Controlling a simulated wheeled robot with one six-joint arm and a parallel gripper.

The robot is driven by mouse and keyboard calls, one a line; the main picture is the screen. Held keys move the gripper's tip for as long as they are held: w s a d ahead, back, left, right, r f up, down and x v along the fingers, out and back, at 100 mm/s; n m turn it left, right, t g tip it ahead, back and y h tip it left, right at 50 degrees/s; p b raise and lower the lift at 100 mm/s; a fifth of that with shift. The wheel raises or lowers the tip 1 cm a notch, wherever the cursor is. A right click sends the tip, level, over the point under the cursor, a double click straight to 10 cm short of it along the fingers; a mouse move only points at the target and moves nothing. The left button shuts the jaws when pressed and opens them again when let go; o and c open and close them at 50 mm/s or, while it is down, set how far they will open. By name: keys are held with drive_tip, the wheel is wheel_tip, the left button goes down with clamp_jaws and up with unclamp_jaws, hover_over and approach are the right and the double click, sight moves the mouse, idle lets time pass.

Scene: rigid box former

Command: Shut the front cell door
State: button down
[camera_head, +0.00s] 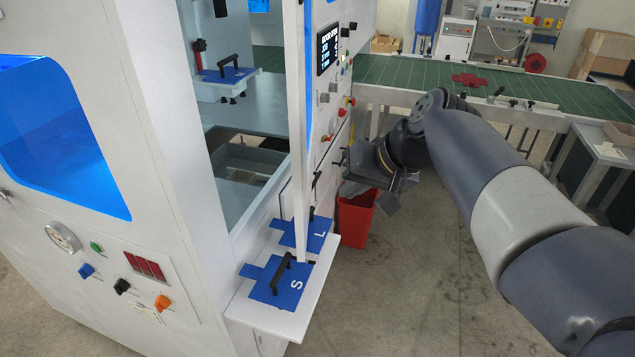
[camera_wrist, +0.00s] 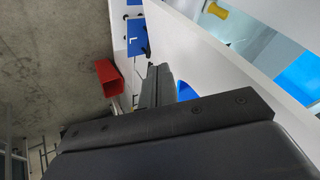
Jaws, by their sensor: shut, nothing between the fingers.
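The front cell door (camera_head: 299,150) is a tall white panel, seen nearly edge-on in the head view. It stands open, with the cell interior (camera_head: 240,120) showing to its left. A strip of blue window shows near its top. A small dark part by its lower edge may be a handle, but I cannot tell. My gripper (camera_head: 396,196) is to the right of the door, apart from it in the head view, above the floor. In the wrist view my gripper (camera_wrist: 158,77) is shut and empty, with white panels and a blue window behind it; which panel is the door is unclear there.
A white shelf (camera_head: 267,317) below the door carries blue plates marked S and L with black handles. A red bin (camera_head: 355,220) stands behind my gripper. A control panel (camera_head: 328,90) with knobs is behind the door. A green conveyor (camera_head: 420,76) runs across the back. Foreground floor is clear.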

sight(304, 207)
drive_tip(key=shift+w+a+f+p, duration=0.3)
drive_tip(key=shift+a+f, duration=0.35)
drive_tip(key=shift+a, duration=0.4)
drive_tip(key=shift+w+a+f+p, duration=0.2)
drive_tip(key=shift+w+a+f, duration=0.3)
drive_tip(key=shift+a, duration=0.5)
drive_tip(key=shift+w+a+f+p, duration=0.25)
drive_tip(key=shift+a+f, duration=0.5)
drive_tip(key=shift+a, duration=0.3)
